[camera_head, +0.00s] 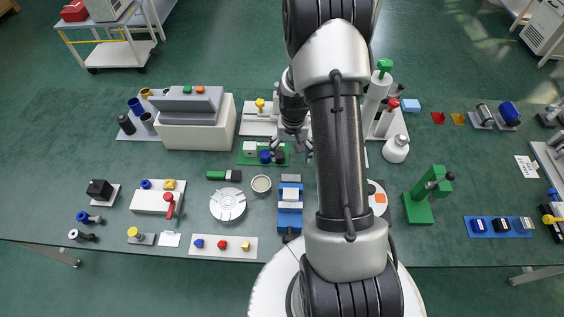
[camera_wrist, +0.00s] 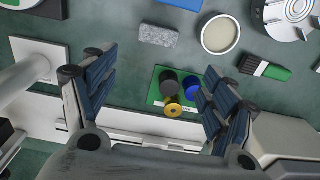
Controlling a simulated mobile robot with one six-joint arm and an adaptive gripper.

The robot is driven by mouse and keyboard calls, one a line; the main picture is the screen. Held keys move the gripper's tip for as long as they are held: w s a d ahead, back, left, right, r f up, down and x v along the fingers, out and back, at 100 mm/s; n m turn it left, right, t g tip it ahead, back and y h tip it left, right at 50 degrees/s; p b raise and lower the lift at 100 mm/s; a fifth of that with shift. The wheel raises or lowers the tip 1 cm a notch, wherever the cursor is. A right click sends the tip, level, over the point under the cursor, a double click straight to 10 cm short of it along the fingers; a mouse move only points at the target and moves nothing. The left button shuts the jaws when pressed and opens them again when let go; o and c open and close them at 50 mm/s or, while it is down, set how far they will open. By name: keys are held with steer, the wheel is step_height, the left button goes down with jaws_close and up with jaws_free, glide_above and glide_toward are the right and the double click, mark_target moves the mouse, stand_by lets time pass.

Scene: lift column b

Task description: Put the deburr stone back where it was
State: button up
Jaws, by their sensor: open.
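The deburr stone appears to be the grey speckled block (camera_wrist: 158,36) lying flat on the green bench top in the wrist view. It also shows as a small grey block in the head view (camera_head: 291,178), just behind the blue vise (camera_head: 289,218). My gripper (camera_wrist: 155,95) is open with nothing held between its fingers. In the head view my gripper (camera_head: 292,150) is above the bench, farther back than the stone and apart from it. I cannot tell which spot the stone came from.
A green board (camera_wrist: 158,90) with black, blue and yellow round pieces lies beneath my gripper. A round cup (camera_wrist: 220,35) and a green-handled brush (camera_wrist: 264,68) are near the stone. A white machine (camera_head: 195,135) stands at the back left. Bare bench surrounds the stone.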

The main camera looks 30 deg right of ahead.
steer(key=s+a+r+n+t, duration=0.1)
steer(key=s+a+r+n, duration=0.1)
steer(key=a+r, duration=0.65)
steer(key=s+a+r+n+t, duration=0.1)
steer(key=a+r, duration=0.2)
steer(key=r, duration=1.1)
steer(key=s+a+r+n, duration=0.1)
steer(key=s+a+r, duration=0.2)
steer(key=s, duration=0.2)
steer(key=s+a+r+n+t, duration=0.1)
steer(key=s+a+r, duration=0.2)
steer(key=s, duration=0.3)
steer(key=s+a+r+n+t, duration=0.1)
steer(key=s+a+r+n, duration=0.1)
steer(key=s, duration=0.3)
steer(key=shift+s+a+r, duration=0.15)
steer(key=shift+a+r, duration=0.35)
steer(key=shift+r, duration=0.4)
step_height(320, 180, down, 4)
steer(key=b, duration=0.3)
steer(key=shift+r, duration=0.25)
